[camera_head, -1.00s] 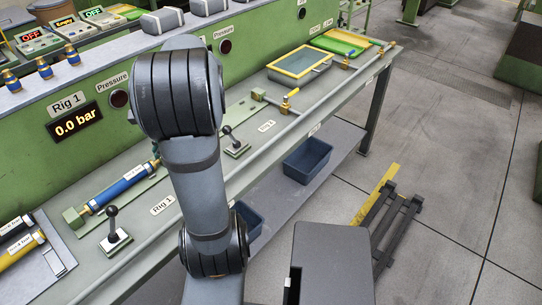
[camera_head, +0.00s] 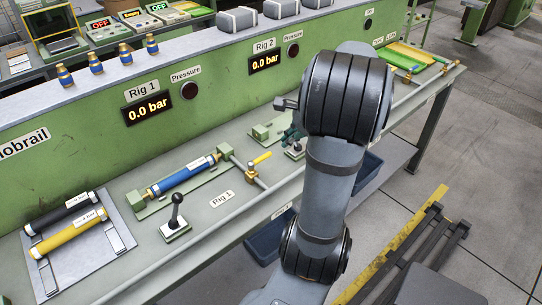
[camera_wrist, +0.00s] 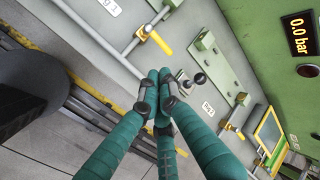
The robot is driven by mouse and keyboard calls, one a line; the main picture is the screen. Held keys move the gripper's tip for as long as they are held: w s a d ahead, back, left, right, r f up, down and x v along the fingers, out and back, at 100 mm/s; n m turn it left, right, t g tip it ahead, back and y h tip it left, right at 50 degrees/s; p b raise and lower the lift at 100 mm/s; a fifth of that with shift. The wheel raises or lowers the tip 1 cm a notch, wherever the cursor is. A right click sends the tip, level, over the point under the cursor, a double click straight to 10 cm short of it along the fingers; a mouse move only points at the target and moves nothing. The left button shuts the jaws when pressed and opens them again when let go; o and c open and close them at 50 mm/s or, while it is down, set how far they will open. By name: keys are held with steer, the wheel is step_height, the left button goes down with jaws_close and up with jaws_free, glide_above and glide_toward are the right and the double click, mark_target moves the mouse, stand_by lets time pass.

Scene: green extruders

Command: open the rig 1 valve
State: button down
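The rig 1 valve (camera_head: 252,173) has a yellow handle (camera_head: 262,158) and sits on the pipe right of the blue cylinder (camera_head: 183,176). In the wrist view the valve (camera_wrist: 147,30) is near the top, its yellow handle (camera_wrist: 161,43) lying across the pipe. My gripper (camera_wrist: 159,88) has teal fingers with their ends drawn together; nothing shows between them. In the head view my gripper (camera_head: 290,134) is partly hidden by my arm. It is right of and apart from the rig 1 valve, close to the rig 2 lever (camera_head: 294,150).
The rig 1 black lever (camera_head: 175,212) stands in front of the blue cylinder. A tray (camera_head: 110,250) with black and yellow cylinders lies at left. The rig 1 display (camera_head: 147,110) reads 0.0 bar. Blue bins (camera_head: 270,238) sit below the bench.

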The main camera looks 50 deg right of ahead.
mark_target(261, 159)
steer(key=b+x, duration=0.2)
steer(key=x, duration=1.1)
steer(key=shift+w+f, duration=0.15)
steer(key=shift+f, duration=0.2)
steer(key=shift+d, duration=0.2)
